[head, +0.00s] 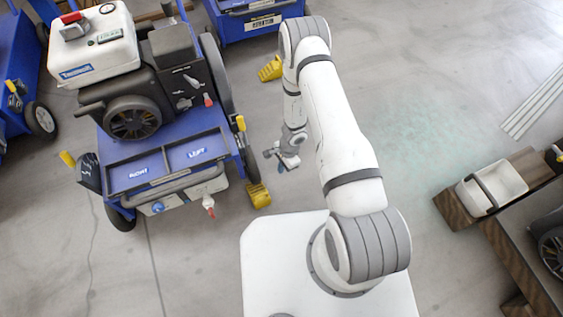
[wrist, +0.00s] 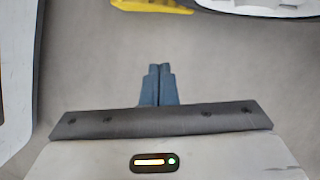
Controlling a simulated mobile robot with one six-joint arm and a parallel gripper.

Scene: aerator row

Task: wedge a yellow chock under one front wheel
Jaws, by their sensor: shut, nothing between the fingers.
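A blue aerator (head: 165,160) with a black engine and white tank stands at the left in the head view. Its near right wheel (head: 250,167) is partly hidden by the body, and its near left wheel (head: 121,217) shows at the lower left. A yellow chock (head: 259,195) lies on the floor close by the near right wheel; I cannot tell whether they touch. Another yellow chock (head: 271,69) lies further back. My gripper (head: 286,163) is shut and empty, right of the near chock. In the wrist view its fingertips (wrist: 160,70) meet, with a yellow piece (wrist: 152,5) beyond them.
More blue machines stand at the far left (head: 20,80) and at the top (head: 255,25). A wooden bench (head: 525,160) with a white bin (head: 492,188) is at the right. The floor between my arm and the bench is clear.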

